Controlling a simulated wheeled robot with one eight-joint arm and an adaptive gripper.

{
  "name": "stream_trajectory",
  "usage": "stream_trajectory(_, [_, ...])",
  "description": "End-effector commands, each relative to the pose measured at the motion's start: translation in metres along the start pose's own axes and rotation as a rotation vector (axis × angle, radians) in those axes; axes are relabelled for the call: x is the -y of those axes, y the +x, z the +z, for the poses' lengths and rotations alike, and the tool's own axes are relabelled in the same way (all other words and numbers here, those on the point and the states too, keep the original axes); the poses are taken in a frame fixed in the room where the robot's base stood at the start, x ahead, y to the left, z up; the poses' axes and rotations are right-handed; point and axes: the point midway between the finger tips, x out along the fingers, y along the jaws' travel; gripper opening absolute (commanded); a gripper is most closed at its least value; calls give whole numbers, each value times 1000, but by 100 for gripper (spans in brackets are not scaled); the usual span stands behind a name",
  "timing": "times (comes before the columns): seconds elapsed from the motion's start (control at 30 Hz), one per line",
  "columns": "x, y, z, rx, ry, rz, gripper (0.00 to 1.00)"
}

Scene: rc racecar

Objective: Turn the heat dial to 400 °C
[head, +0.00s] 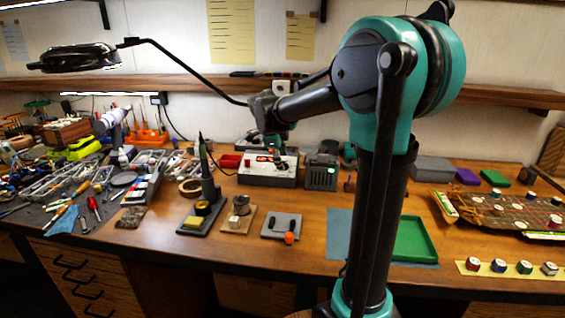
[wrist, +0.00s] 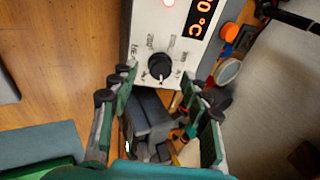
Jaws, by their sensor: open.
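The heat dial (wrist: 160,66) is a round black knob on the pale front panel of a station (wrist: 182,35), near the top middle of the wrist view. Small printed marks surround it; I cannot read its exact setting. In the head view the station (head: 268,172) stands at the back of the bench. My gripper (wrist: 159,83) is open, its fingers on either side below the dial, apparently not touching it. In the head view my gripper (head: 273,140) is small, over the station.
A dark grey box with a green light (head: 321,172) stands just right of the station. A soldering iron stand (head: 203,205) is in front left. An orange knob (wrist: 230,32) lies beside the display. A lamp arm (head: 190,68) crosses above.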

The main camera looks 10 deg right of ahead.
Motion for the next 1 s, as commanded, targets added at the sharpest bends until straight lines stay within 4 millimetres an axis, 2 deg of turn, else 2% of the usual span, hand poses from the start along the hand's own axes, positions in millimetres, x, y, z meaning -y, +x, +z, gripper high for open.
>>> stream_trajectory(0.3, [-1,-65,0,1,-1,1,47])
stream_trajectory(0.5, [0,-91,0,1,0,0,47])
stream_trajectory(0.67, [0,-98,0,0,0,0,47])
stream_trajectory(1.0, [0,-99,0,0,1,0,47])
